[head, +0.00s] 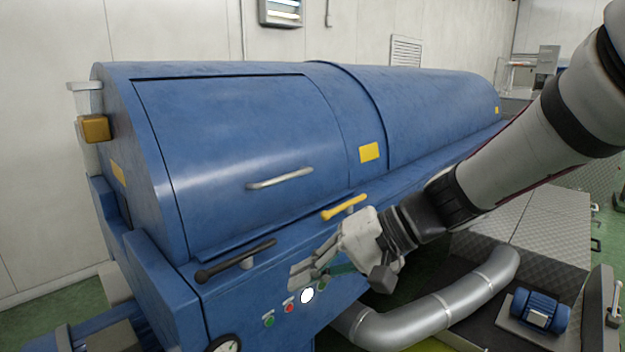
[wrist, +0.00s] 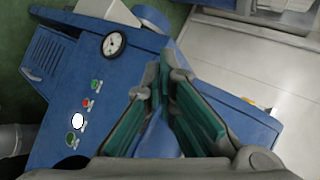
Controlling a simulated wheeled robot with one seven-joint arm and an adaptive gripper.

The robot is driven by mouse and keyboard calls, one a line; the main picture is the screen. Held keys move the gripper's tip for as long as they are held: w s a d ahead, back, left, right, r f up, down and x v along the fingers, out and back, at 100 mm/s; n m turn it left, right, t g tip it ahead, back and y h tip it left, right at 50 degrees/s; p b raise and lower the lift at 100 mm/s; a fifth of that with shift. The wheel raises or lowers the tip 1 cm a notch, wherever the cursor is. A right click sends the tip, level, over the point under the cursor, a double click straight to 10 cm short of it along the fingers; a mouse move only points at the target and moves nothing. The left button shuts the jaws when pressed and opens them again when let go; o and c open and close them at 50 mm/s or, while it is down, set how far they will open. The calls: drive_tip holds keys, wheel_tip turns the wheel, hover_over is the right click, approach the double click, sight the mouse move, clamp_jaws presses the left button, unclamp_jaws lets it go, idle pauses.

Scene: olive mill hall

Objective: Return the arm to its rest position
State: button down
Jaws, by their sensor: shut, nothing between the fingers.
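My gripper (head: 308,277) is in front of the blue machine's front panel, just above and beside a row of buttons in the head view. In the wrist view my gripper (wrist: 162,82) has its green-lined fingers together at the tips with nothing between them. My arm (head: 520,150) reaches in from the upper right, bent down toward the panel. The blue machine (head: 240,130) has a long rounded cover, which is closed. I cannot tell whether the gripper touches the panel.
A black lever (head: 235,262) and a yellow lever (head: 344,207) stick out near my gripper. A gauge (wrist: 114,45) and several buttons, including a white one (wrist: 77,121), sit on the panel. A silver pipe (head: 440,308) and a blue motor (head: 540,311) lie below my arm.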

drive_tip(key=s+d+r+t+h, duration=0.1)
drive_tip(key=s+d+h, duration=0.4)
drive_tip(key=d, duration=0.5)
drive_tip(key=s+d+r+t+h, duration=0.2)
drive_tip(key=s+d+h, duration=0.4)
drive_tip(key=s+d, duration=0.3)
drive_tip(key=shift+s+d+t, duration=0.15)
drive_tip(key=shift+d+t, duration=0.25)
drive_tip(key=shift+t, duration=0.2)
